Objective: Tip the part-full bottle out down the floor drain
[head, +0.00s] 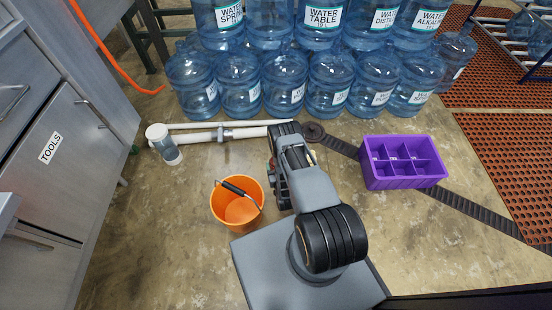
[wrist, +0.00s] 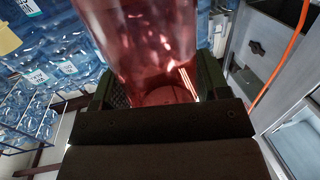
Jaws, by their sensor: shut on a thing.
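In the wrist view my gripper (wrist: 160,88) is shut on a translucent red bottle (wrist: 140,40), with one dark finger on each side of it. The bottle's far end runs out of the frame, so its mouth and liquid level are hidden. In the head view my arm reaches forward toward the water jugs, and its links hide the gripper and the bottle. I cannot tell for sure which part is the drain.
An orange bucket (head: 222,208) stands left of my arm. A purple divided crate (head: 405,183) sits over the strip. Stacked blue jugs (head: 240,98) fill the back. A grey cabinet (head: 60,150) borders the left.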

